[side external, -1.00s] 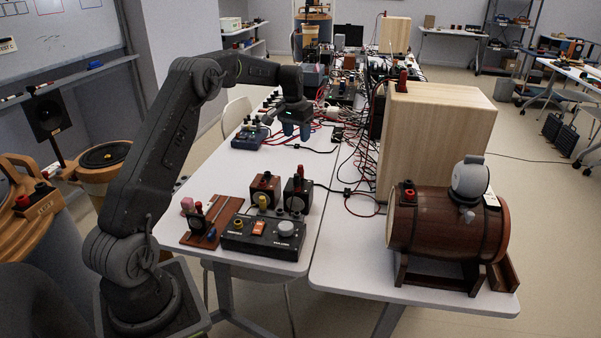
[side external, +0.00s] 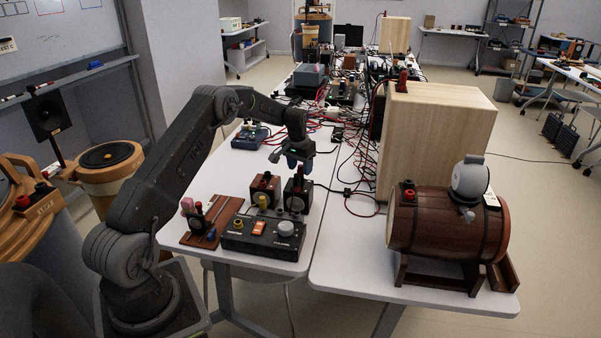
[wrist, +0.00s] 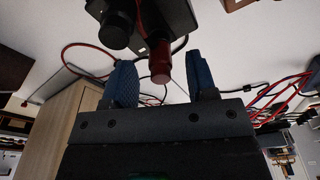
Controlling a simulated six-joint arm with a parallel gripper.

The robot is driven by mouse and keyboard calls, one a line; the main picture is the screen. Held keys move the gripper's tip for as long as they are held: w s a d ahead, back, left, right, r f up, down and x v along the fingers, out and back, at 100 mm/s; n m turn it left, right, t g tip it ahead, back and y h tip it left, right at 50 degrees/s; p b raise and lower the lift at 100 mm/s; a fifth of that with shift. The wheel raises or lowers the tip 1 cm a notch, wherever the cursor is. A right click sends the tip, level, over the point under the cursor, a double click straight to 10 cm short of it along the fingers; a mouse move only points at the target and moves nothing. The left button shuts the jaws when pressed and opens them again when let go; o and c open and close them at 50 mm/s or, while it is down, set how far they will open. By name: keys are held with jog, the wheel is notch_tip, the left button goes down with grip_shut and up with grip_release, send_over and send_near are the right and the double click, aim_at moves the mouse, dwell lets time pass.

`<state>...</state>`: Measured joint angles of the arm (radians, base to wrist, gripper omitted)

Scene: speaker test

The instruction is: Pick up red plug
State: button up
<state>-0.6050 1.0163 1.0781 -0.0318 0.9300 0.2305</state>
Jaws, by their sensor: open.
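A red plug (wrist: 159,64) stands out of a small black box (wrist: 165,14), beside a black plug (wrist: 118,30), in the wrist view. My gripper (wrist: 158,66) is open, with one blue finger on each side of the red plug and visible gaps between. The plug appears between the fingers, but its depth relative to the tips is hard to judge. In the side view my gripper (side external: 298,163) is just above the black box (side external: 297,197) on the white table. The fingers partly hide the plug there.
Cables run behind. A tall wooden cabinet (side external: 430,145) and a barrel (side external: 440,222) stand right.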

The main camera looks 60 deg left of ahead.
jog(key=shift+w+f, duration=0.1)
jog(key=shift+f, duration=0.75)
jog(key=shift+c, duration=0.2)
jog(key=c, duration=0.9)
